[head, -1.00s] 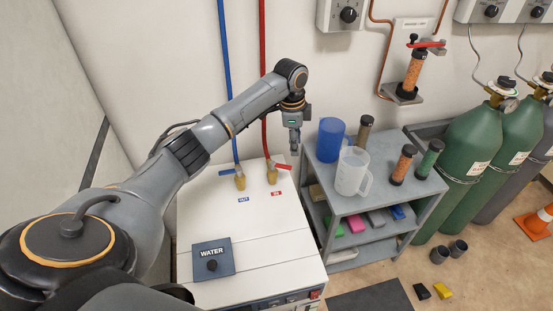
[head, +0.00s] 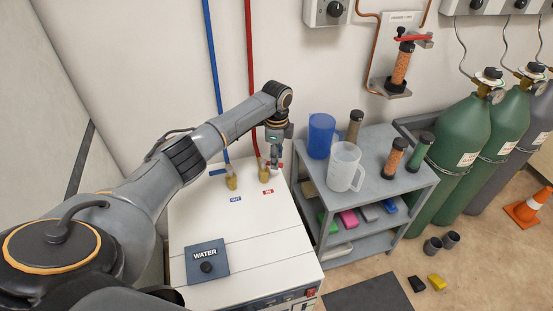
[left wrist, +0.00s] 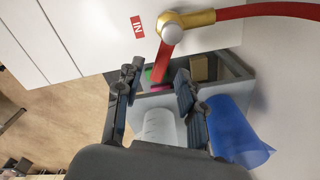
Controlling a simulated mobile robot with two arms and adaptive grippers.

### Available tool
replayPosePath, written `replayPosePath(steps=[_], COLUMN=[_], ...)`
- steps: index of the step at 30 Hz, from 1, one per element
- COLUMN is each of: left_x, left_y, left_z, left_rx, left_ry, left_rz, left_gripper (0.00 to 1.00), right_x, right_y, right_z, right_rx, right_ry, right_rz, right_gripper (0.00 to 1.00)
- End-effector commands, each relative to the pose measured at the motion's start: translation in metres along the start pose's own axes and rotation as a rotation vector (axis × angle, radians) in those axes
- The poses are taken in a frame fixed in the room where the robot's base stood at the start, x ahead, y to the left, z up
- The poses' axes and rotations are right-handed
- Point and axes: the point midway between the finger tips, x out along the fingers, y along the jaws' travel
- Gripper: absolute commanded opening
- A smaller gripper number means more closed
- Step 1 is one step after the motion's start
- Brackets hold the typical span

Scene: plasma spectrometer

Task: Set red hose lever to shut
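The red hose (head: 251,80) comes down the wall to a brass valve (head: 264,175) on the white cabinet, beside the "IN" label. In the left wrist view, its red lever (left wrist: 166,60) sticks out sideways from the brass fitting (left wrist: 195,20), over the cabinet edge. My left gripper (head: 276,163) is at this lever and hides most of it in the head view. In the wrist view, the left gripper (left wrist: 157,72) is open, with the lever's free end between its fingertips. I cannot tell whether either finger touches it. My right gripper is not in view.
A blue hose (head: 214,80) with a similar brass valve (head: 231,178) stands just left. A grey shelf cart (head: 405,195) to the right holds a blue cup (head: 321,135), a clear pitcher (head: 345,167) and cylinders. A "WATER" panel (head: 207,262) lies on the cabinet's front part.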

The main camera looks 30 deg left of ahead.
Motion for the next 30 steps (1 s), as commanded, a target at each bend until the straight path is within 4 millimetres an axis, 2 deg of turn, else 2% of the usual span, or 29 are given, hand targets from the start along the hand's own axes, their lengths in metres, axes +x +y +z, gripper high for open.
replayPosePath(steps=[4, 12, 13, 14, 18, 30], left_x=[0.0098, 0.0111, 0.0111, 0.0111, 0.0109, 0.0097], left_y=[0.0003, 0.0002, 0.0002, 0.0002, 0.0002, -0.0016], left_z=[0.0004, 0.0004, 0.0004, 0.0004, 0.0004, 0.0001], left_rx=[0.000, 0.000, 0.000, 0.000, 0.000, -0.042], left_ry=[-0.001, -0.001, -0.001, 0.000, 0.000, 0.001], left_rz=[0.000, 0.000, 0.000, 0.000, 0.000, 0.001], left_gripper=[0.39, 0.39, 0.37, 0.31, 0.02, 0.00], right_x=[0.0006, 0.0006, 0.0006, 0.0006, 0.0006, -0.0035], right_y=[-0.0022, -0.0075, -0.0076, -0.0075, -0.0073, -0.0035], right_z=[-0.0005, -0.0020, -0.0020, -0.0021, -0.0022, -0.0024], right_rx=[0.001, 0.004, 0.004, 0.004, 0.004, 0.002], right_ry=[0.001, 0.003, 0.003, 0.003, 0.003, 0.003], right_rz=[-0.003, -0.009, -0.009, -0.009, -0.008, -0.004], right_gripper=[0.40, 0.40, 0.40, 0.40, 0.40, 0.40])
